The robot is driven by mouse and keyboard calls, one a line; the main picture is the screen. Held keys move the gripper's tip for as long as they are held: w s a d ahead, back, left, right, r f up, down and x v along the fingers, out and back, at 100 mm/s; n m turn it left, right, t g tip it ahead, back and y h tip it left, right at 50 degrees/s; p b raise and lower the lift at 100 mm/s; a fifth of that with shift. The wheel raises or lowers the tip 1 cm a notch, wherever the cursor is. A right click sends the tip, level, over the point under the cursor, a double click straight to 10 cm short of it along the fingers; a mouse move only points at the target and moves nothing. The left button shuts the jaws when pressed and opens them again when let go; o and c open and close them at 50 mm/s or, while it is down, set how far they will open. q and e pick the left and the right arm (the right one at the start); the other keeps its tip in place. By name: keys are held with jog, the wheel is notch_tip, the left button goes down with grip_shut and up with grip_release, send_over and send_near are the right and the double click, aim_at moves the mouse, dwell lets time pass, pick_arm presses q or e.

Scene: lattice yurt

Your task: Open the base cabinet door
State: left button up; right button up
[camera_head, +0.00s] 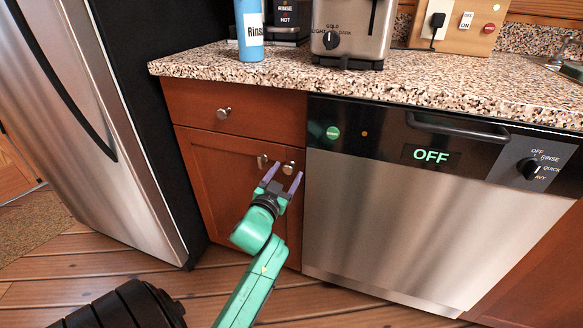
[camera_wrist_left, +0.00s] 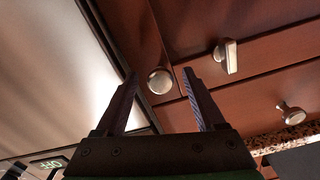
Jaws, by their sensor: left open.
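The wooden base cabinet door (camera_head: 215,180) is shut below a drawer, between the fridge and the dishwasher. Two metal knobs, a left one (camera_head: 262,161) and a right one (camera_head: 288,168), sit near the cabinet's upper right. My left gripper (camera_head: 284,174) is open in front of them, with the right knob seen between its fingertips. In the left wrist view, the round knob (camera_wrist_left: 160,81) shows between the open fingers (camera_wrist_left: 160,78), and the other knob (camera_wrist_left: 228,56) lies outside them. I cannot tell whether a finger touches a knob. My right gripper is not in view.
The steel dishwasher (camera_head: 420,225) stands right of the cabinet, the fridge (camera_head: 105,130) on the left. A closed drawer (camera_head: 260,115) with its own knob (camera_head: 223,113) is above. The granite counter (camera_head: 200,62) overhangs it.

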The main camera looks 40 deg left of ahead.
pick_arm(q)
jog(key=shift+r, duration=0.15)
grip_shut()
dwell(1.4)
